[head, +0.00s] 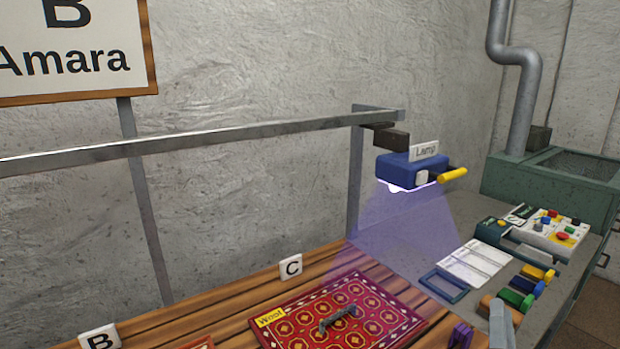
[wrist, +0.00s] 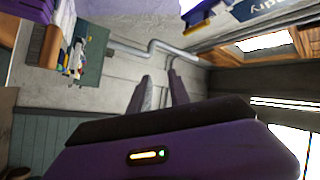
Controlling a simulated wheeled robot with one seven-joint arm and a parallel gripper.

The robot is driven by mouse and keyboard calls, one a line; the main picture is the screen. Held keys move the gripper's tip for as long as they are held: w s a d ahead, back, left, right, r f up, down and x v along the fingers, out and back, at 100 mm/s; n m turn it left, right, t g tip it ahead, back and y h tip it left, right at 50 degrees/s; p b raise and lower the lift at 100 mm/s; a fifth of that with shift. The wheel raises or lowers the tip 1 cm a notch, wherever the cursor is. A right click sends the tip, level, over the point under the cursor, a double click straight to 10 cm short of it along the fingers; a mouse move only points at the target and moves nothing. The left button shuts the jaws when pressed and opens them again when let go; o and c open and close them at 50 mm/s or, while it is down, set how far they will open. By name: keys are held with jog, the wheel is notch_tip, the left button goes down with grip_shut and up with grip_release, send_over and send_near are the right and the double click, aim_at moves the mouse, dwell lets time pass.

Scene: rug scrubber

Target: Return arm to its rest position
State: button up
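My gripper (wrist: 160,82) shows in the wrist view as two grey-purple fingers standing apart, with bare wall visible between them. It is open and holds nothing. The purple hand body (wrist: 180,150) with a small lit indicator fills the lower part of that view. The wrist camera looks out across the room, and the picture is turned on its side. In the head view I cannot make out the gripper for certain; a small purple piece (head: 460,336) at the bottom edge is cut off.
A red patterned rug (head: 385,313) with a grey handle-like piece on it lies on the wooden table (head: 240,310). A blue lamp (head: 405,168) with a yellow handle shines above. Control boxes (head: 552,235), colored blocks (head: 515,298) and a green machine (head: 545,185) stand at right.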

jog(key=s+a+f+n+g+y, duration=0.1)
jog(key=s+a+f+n+y, duration=0.25)
jog(key=s, duration=0.65)
jog(key=s+a+f+n+g+y, duration=0.1)
jog(key=s+a+f+n+y, duration=0.25)
jog(key=s, duration=0.75)
jog(key=s+a+f+n+g+y, duration=0.1)
jog(key=s+a+f+n, duration=0.25)
jog(key=s+n, duration=0.45)
jog(key=s+a+r+g, duration=0.1)
jog(key=s+a, duration=0.1)
jog(key=s, duration=0.4)
jog(key=s+a+r+g, duration=0.1)
jog(key=s+a, duration=0.2)
jog(key=s, duration=0.4)
jog(key=shift+a+r+g+y, duration=0.2)
jog(key=shift+r+g+y, duration=0.05)
jog(key=shift+g+y, duration=0.15)
jog(key=shift+c, duration=0.2)
grip_shut()
